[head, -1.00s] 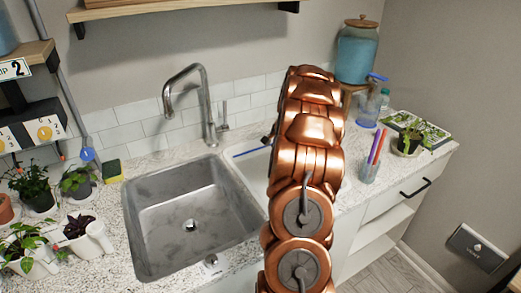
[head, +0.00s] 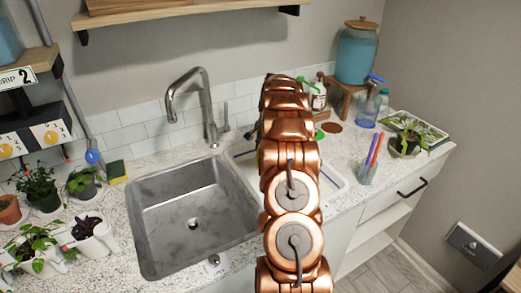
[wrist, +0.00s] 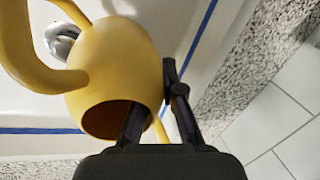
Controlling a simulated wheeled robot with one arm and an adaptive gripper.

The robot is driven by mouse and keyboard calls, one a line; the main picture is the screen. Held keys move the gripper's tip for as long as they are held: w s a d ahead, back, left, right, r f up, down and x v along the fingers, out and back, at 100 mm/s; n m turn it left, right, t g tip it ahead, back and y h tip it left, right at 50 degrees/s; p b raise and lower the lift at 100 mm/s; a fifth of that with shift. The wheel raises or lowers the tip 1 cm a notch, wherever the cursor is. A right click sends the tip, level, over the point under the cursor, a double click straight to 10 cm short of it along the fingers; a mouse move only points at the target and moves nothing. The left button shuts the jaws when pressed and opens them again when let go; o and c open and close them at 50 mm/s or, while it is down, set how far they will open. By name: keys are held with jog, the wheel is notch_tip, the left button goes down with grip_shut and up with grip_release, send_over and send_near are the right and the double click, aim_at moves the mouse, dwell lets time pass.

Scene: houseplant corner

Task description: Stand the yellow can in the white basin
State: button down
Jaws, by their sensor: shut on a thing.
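The yellow can (wrist: 115,55) fills the upper left of the wrist view, its dark opening toward me and its curved handle or spout at left. My gripper (wrist: 152,100) is shut on its rim wall, with one black finger inside the opening and the other outside. The white basin (wrist: 150,25) lies behind the can, with a chrome drain (wrist: 62,42) and blue lines. I cannot tell whether the can touches it. In the head view the basin (head: 335,187) is right of the metal sink, partly hidden by my arm. The can is hidden there.
A metal sink (head: 165,205) with a tall faucet (head: 205,105) is left of the basin. Potted plants (head: 85,182) crowd the left counter. A cup of pens (head: 367,172), a spray bottle (head: 370,107) and a plant (head: 407,138) stand to the right.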

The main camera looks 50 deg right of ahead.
jog(key=shift+s+p+x, duration=0.25)
jog(key=shift+p+x, duration=0.1)
jog(key=shift+x, duration=0.65)
jog(key=shift+f, duration=0.25)
jog(key=c, duration=1.3)
grip_release()
jog(key=shift+r, duration=0.2)
jog(key=b+v, duration=0.4)
jog(key=v, duration=0.8)
